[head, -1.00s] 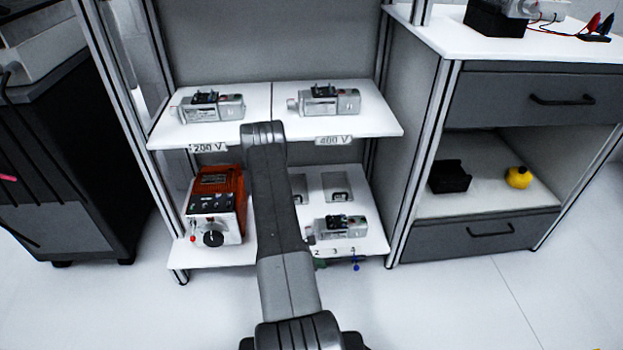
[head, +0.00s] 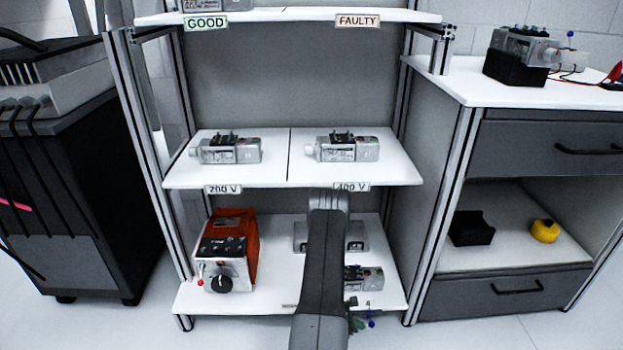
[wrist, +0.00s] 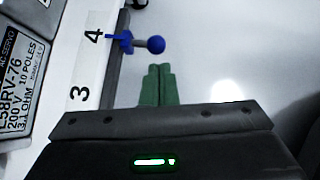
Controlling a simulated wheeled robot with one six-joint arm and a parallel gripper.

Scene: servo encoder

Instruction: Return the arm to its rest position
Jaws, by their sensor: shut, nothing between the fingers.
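My gripper (wrist: 158,86) shows in the wrist view with its green fingers together and nothing between them. It is beside the front edge of the lower shelf, near the printed numbers 3 and 4 and a blue knobbed pin (wrist: 150,44). In the head view my arm rises in front of the lower shelf (head: 240,302) and hides part of it. A little green of my gripper (head: 357,325) shows just right of the arm, by the shelf's front edge.
A servo motor (head: 363,277) lies on the lower shelf right of my arm. An orange and white device (head: 228,250) stands at its left. Two motors sit on the middle shelf (head: 275,178). A drawer cabinet (head: 555,150) stands at right, a dark cart (head: 75,200) at left.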

